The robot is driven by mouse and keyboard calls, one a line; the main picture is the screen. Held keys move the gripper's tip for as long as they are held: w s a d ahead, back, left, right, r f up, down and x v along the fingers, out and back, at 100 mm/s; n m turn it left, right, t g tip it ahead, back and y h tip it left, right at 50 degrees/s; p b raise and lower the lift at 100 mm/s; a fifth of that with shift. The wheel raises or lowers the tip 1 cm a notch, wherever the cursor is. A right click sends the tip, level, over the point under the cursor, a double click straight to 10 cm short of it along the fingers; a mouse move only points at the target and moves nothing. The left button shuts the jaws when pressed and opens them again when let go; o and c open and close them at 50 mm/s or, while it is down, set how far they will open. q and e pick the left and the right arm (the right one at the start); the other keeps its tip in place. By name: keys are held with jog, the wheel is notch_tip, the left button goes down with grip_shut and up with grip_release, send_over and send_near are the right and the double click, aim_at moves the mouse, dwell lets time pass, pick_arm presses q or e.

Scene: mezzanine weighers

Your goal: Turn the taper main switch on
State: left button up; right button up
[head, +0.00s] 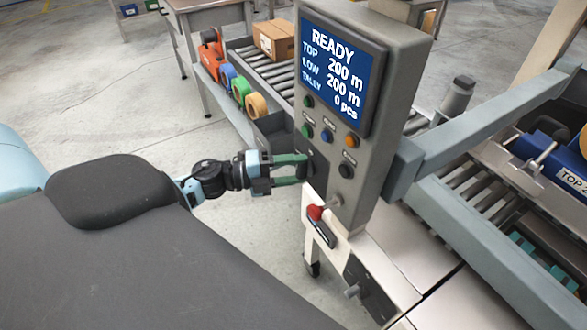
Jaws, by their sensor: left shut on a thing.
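The taper's control panel (385,150) stands upright at centre right. Its lit blue screen (335,78) reads READY, TOP 200 m, LOW 200 m, TALLY 0 pcs. My left gripper (304,167) reaches in from the left, its green fingers shut at the panel's lower left corner. It is on a dark switch there, mostly hidden by the fingers, so its angle cannot be told. A black knob (346,171) sits to the right of the fingers. A red knob (315,212) on a pale plate sits below them, apart from the gripper. My right gripper is not in view.
Green, blue and orange buttons (326,136) sit close above the gripper. A grey beam (490,120) runs right from the panel. Open floor (115,105) lies left.

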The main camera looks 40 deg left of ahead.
pick_arm(q)
jog(key=o, duration=1)
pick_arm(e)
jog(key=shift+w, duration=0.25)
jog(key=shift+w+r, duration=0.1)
pick_arm(q)
jog(key=shift+s+a, duration=0.1)
jog(key=shift+s+a+f, duration=0.1)
jog(key=shift+s+a, duration=0.15)
jog(key=shift+b+v, duration=0.55)
jog(key=shift+v, duration=2.9)
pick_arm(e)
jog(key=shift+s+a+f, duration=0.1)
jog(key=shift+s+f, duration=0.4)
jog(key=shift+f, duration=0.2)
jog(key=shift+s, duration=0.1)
